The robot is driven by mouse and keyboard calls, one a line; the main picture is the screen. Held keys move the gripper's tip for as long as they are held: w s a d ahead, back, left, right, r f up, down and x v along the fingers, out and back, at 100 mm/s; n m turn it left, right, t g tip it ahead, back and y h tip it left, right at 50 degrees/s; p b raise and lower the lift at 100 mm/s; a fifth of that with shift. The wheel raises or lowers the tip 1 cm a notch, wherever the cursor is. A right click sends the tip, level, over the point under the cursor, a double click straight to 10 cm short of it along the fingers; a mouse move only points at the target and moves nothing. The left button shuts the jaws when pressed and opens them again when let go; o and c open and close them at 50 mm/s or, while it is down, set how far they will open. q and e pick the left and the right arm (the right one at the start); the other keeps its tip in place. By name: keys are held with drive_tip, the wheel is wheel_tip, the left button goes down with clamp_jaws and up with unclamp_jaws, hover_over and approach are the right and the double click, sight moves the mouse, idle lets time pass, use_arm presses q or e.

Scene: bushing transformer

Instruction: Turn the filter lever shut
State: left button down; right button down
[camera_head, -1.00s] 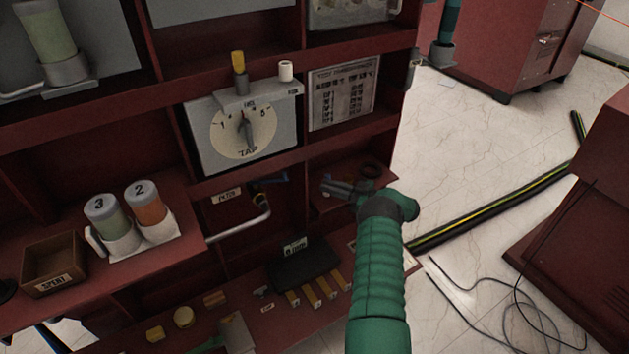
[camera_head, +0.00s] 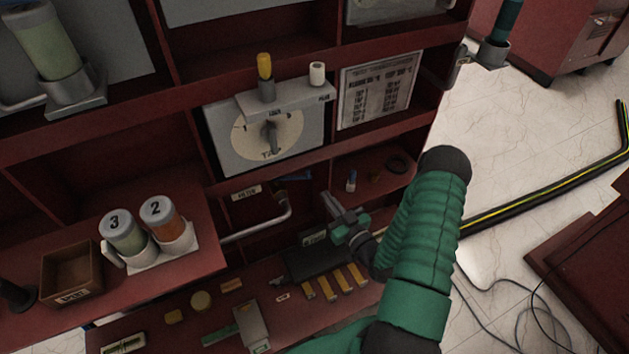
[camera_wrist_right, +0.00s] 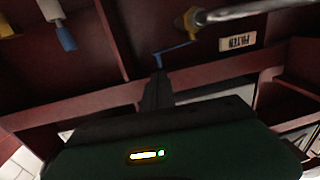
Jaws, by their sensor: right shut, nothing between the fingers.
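The filter lever (camera_head: 293,178) is a small blue handle under the middle shelf, on a grey pipe (camera_head: 262,232) beside the FILTER label (camera_head: 246,193). In the right wrist view the blue lever (camera_wrist_right: 172,51) reaches from a brass-coloured valve fitting (camera_wrist_right: 187,22) toward lower left. My right gripper (camera_head: 328,200) is shut and empty, to the right of the lever and a little below it in the head view. In the right wrist view its dark fingers (camera_wrist_right: 157,88) point up, with the tip just below the lever's free end. I cannot tell whether they touch. My left gripper is out of view.
A shelf divider (camera_wrist_right: 118,40) stands left of the lever in the wrist view. The TAP dial (camera_head: 267,140) is above. A black block (camera_head: 312,262) and several yellow bars (camera_head: 335,283) lie on the lower shelf. Canisters 2 (camera_head: 166,220) and 3 (camera_head: 124,232) stand at left.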

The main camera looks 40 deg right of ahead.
sight(308, 174)
drive_tip(key=b+x, duration=0.1)
drive_tip(key=x, duration=0.7)
drive_tip(key=shift+b, duration=0.3)
drive_tip(key=shift+d, duration=0.1)
drive_tip(key=shift+d+f, duration=0.15)
drive_tip(key=w+d+n+y, duration=0.1)
drive_tip(key=y, duration=0.1)
drive_tip(key=w+d+n+y+b, duration=0.1)
drive_tip(key=w+d+n+y, duration=0.1)
drive_tip(key=shift+w+y, duration=0.2)
drive_tip(key=shift+y, duration=0.2)
